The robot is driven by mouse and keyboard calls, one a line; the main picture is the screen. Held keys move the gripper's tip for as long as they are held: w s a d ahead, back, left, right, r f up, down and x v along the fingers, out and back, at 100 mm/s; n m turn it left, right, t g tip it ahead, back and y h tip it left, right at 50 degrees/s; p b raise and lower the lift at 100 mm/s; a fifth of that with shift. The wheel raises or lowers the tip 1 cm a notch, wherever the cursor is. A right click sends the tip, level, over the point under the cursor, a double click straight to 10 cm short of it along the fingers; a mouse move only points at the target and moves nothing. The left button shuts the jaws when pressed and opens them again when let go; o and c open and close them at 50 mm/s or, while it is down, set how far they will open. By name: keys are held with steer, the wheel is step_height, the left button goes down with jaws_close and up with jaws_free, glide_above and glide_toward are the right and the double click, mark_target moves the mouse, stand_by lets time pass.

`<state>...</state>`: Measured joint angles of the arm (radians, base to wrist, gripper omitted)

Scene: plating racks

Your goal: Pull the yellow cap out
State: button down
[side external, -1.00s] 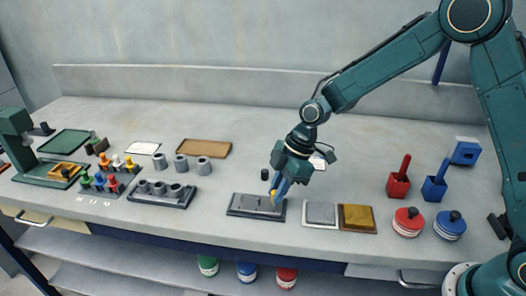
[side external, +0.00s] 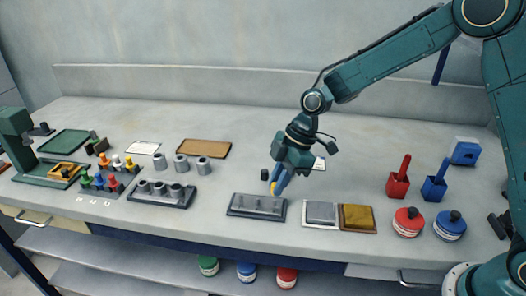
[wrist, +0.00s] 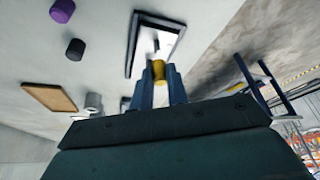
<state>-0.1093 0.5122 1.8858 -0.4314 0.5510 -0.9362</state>
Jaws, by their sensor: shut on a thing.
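My gripper (side external: 274,187) is shut on the small yellow cap (side external: 273,189), whose lower end shows between the fingertips. In the wrist view the yellow cap (wrist: 158,70) sits between the two blue fingers. The grey rack (side external: 240,208) with short pegs lies below, and the cap appears to be above its right part, clear of the pegs. In the wrist view a dark-framed plate (wrist: 133,45), probably this rack, is beyond the cap.
A dark cylinder (side external: 264,174) stands behind the rack. Grey and gold plates (side external: 321,213) lie to the right. A holder with grey cylinders (side external: 163,198) and a rack of coloured pegs (side external: 103,183) are at left.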

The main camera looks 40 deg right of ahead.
steer(key=shift+r, duration=0.5)
